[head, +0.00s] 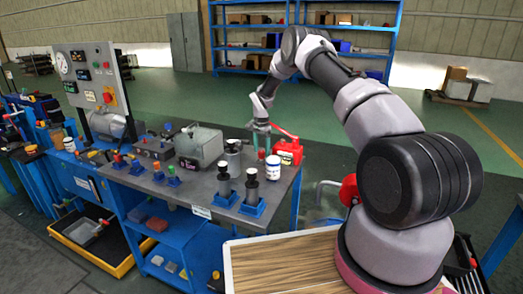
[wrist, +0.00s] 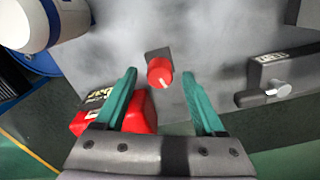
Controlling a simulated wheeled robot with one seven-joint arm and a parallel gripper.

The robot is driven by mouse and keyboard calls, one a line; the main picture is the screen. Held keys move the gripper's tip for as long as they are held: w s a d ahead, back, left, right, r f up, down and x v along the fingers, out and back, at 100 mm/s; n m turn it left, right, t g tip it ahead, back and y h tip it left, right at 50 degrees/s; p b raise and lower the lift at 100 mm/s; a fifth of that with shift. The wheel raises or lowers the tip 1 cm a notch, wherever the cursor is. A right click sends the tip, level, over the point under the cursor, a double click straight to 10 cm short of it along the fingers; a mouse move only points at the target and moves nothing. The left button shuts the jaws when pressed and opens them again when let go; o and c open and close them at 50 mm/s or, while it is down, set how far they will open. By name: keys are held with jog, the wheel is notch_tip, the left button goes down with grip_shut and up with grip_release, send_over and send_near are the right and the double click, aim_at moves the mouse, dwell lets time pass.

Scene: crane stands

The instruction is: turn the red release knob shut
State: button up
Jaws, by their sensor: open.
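The red release knob (wrist: 160,70), a small red cylinder with a light mark on its face, sits on a dark base on the grey bench top. In the wrist view it shows between the two teal fingertips of my gripper (wrist: 159,77). The fingers are open, one on each side of the knob with clear gaps. I cannot tell how far the tips are above it. In the head view my gripper (head: 262,136) points down over the right end of the bench, and a small red spot by it (head: 261,155) seems to be the knob.
A red container (wrist: 140,112) stands close by my left finger; the head view shows it too (head: 290,151). A white jar with blue bands (wrist: 30,22) is near. A grey box with a silver knob (wrist: 272,82) lies right.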

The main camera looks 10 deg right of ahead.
grip_shut()
